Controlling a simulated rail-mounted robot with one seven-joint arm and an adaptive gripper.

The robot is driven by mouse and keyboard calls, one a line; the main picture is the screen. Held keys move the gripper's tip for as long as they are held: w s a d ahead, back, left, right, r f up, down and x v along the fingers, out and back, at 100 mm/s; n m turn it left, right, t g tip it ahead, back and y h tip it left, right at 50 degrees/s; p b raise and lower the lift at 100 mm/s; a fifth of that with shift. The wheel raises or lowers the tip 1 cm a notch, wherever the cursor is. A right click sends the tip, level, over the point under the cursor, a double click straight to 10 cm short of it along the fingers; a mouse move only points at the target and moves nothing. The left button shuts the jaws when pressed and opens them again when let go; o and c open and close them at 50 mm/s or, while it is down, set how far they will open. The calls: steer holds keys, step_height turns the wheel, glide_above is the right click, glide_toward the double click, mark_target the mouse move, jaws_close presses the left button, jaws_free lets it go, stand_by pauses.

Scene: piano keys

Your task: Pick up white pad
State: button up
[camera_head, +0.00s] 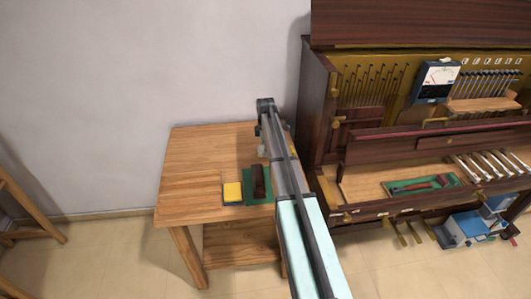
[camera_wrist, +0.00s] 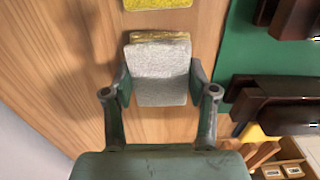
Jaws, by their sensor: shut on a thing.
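In the wrist view, my gripper (camera_wrist: 161,82) has its two fingers closed against the left and right sides of a pale grey-white pad (camera_wrist: 161,70). A gold-coloured strip (camera_wrist: 160,37) shows along the pad's far edge; I cannot tell whether it is part of the pad or a separate piece. The wooden tabletop lies beneath; any gap between pad and table is unclear. In the head view, my arm reaches over the small wooden table (camera_head: 190,165), and its links mostly hide the gripper and the pad.
A yellow pad (camera_head: 232,191) lies near the table's front edge. Beside it, a green mat (camera_head: 249,199) bears dark wooden blocks (camera_wrist: 272,98). The opened piano (camera_head: 320,100) stands close on the right. The table's left part is clear.

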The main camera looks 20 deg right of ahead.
step_height(320, 180, up, 18)
steer(key=b, duration=0.3)
stand_by(0.6)
